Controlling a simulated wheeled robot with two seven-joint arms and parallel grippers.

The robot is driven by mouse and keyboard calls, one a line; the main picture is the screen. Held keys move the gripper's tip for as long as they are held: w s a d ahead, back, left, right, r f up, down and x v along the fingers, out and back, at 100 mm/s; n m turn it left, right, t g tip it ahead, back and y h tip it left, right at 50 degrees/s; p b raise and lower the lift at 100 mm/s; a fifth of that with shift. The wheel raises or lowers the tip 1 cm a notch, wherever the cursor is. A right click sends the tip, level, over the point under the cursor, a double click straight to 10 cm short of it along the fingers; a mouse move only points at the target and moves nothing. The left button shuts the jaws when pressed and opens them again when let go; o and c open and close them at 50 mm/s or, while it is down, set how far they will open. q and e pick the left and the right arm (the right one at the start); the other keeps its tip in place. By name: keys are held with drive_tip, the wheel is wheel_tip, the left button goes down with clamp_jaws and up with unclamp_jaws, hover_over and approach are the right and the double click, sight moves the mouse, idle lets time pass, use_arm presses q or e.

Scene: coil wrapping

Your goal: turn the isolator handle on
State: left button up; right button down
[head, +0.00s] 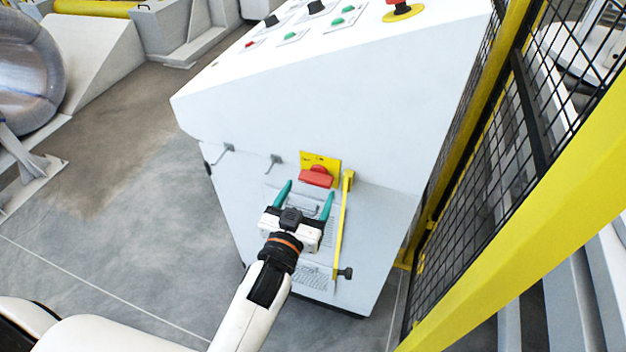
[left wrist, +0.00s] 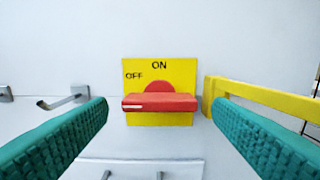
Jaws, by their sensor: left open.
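The isolator handle (head: 317,176) is a red bar on a yellow plate (head: 320,160) on the front of the white cabinet. In the left wrist view the handle (left wrist: 160,102) lies horizontal, with a white mark at its left end. The plate (left wrist: 159,68) reads ON at top centre and OFF at upper left. My left gripper (head: 306,197) is open, its teal fingers pointing at the handle from just below it in the head view. In the left wrist view the fingers stand either side of the handle, apart from it. My right gripper is out of view.
A yellow bar (head: 341,225) with a black knob hangs close to the right of the handle, near my right finger. Two grey hooks (head: 275,161) are to the left. Buttons and knobs sit on the cabinet's sloped top (head: 330,40). A yellow-framed mesh fence (head: 500,150) stands right.

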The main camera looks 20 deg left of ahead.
sight(314, 183)
use_arm(q)
drive_tip(key=shift+w, duration=2)
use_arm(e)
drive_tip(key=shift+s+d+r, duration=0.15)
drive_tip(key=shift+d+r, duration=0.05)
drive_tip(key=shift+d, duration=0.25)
use_arm(q)
drive_tip(key=c, duration=0.7)
drive_tip(key=shift+d, duration=0.1)
